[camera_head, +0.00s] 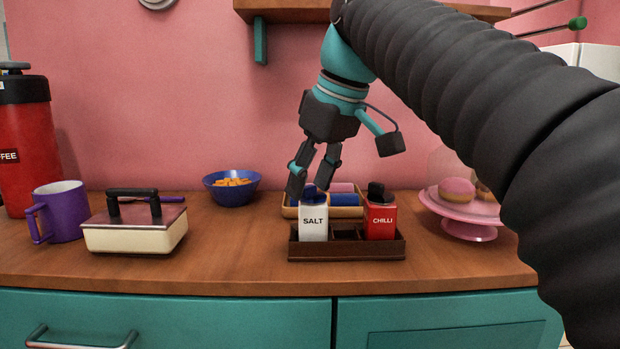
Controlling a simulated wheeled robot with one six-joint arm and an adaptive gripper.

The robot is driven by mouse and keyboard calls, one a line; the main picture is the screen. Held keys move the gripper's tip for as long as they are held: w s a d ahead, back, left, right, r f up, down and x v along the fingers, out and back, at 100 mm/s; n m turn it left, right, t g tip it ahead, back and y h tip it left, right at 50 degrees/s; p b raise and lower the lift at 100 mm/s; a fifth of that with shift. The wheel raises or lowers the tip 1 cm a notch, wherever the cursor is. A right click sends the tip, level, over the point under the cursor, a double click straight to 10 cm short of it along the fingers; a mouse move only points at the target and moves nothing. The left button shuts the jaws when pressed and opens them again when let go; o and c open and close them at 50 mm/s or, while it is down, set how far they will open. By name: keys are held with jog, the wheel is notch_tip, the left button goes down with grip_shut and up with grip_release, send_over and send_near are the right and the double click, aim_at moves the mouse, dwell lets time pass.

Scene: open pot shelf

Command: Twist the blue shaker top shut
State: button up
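The white salt shaker (313,222) stands in the left part of a dark brown caddy (345,251). Its blue top (310,193) shows a raised grip and sits on the shaker; I cannot tell how tightly it is turned. My gripper (309,188) reaches down from above, tilted, with its dark fingers apart at the blue top, one at its left and one at its right. The fingertips are partly hidden around the top, so I cannot tell whether they press on it.
A red chilli shaker (381,221) with a black top stands at the caddy's right. Behind is a wooden tray (290,211) with coloured items. A pink cake stand (468,228), blue bowl (232,191), butter dish (135,235) and purple mug (62,212) stand around. The front counter is clear.

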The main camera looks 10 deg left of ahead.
jog(key=shift+a, duration=0.1)
grip_shut()
jog(key=m+p, duration=0.2)
jog(key=m, duration=0.1)
jog(key=shift+a+r+t+h, duration=0.1)
jog(key=shift+r+t+h, duration=0.05)
jog(key=shift+t+h, duration=0.25)
jog(key=m+p, duration=0.1)
jog(key=m, duration=0.1)
jog(key=m+t+h+p, duration=0.1)
jog(key=m, duration=0.1)
jog(key=shift+w+a+m+h, duration=0.1)
jog(key=shift+a+m+h, duration=0.1)
jog(key=shift+m+h, duration=0.1)
jog(key=m+h, duration=0.1)
jog(key=m, duration=0.1)
jog(key=m+h, duration=0.1)
jog(key=m, duration=0.2)
jog(key=shift+w+a+m, duration=0.15)
jog(key=shift+w+m, duration=0.05)
jog(key=shift+m, duration=0.1)
jog(key=m, duration=0.2)
jog(key=m+h, duration=0.1)
jog(key=m, duration=0.1)
jog(key=shift+w+m+h, duration=0.2)
jog(key=shift+m+h, duration=0.1)
jog(key=shift+o, duration=1)
grip_release()
